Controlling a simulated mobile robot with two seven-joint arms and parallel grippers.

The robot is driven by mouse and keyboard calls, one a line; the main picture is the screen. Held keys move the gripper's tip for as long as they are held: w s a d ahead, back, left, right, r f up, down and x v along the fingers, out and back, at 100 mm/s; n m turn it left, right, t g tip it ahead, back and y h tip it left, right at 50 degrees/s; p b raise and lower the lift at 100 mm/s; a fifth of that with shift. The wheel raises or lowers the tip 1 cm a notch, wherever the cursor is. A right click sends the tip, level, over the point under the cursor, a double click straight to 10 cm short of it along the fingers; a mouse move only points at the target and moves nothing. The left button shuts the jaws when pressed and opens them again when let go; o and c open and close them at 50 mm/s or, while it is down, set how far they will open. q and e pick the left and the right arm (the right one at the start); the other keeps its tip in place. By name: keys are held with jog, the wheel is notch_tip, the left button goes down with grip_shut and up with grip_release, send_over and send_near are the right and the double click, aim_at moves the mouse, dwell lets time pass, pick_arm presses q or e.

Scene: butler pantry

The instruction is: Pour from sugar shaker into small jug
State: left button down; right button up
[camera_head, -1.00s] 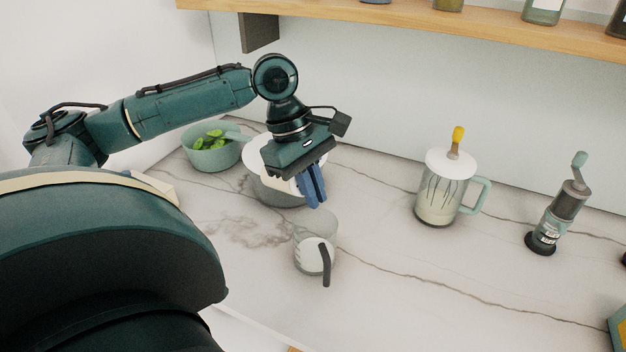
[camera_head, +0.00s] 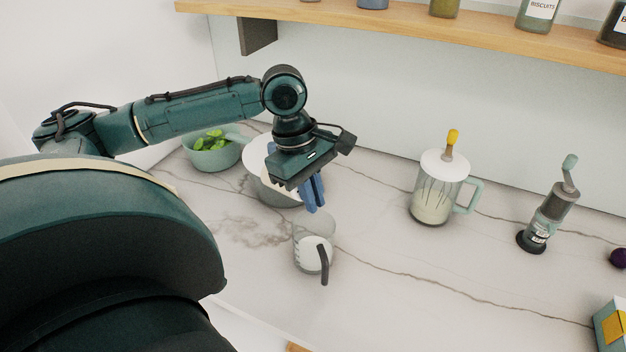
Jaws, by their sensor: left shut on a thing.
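My left gripper (camera_head: 313,193) points down with its blue fingers closed. At and just below the fingertips is a pale see-through shape (camera_head: 317,225), which looks like the sugar shaker held in the fingers; its outline is faint and its tilt is hard to tell. Directly in front of and below it stands the small jug (camera_head: 306,255), pale with a dark handle (camera_head: 324,267), upright on the counter. The shape overlaps the jug's top edge in this view, so I cannot tell whether they touch. My right gripper is not in view.
A grey pot with a white top (camera_head: 254,158) stands behind my gripper, partly hidden. A green pan with leaves (camera_head: 213,158) is at its left. A lidded glass jug (camera_head: 436,190), a grinder (camera_head: 548,217) and a box (camera_head: 611,322) are rightward. The counter's front middle (camera_head: 420,290) is clear.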

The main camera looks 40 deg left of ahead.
pick_arm(q)
jog(key=h, duration=0.2)
jog(key=a+h, duration=0.1)
jog(key=h, duration=0.1)
jog(key=r+h, duration=0.1)
jog(key=shift+a+h, duration=0.15)
jog(key=shift+h, duration=0.25)
jog(key=shift+w+r, duration=0.1)
jog(key=shift+r+h, duration=0.25)
jog(key=shift+h, duration=0.55)
jog(key=shift+r+h, duration=0.25)
jog(key=shift+h, duration=0.55)
jog(key=shift+n, duration=0.3)
jog(key=shift+r+h, duration=0.15)
jog(key=shift+h, duration=0.45)
jog(key=shift+r+h, duration=0.4)
jog(key=shift+h, duration=0.4)
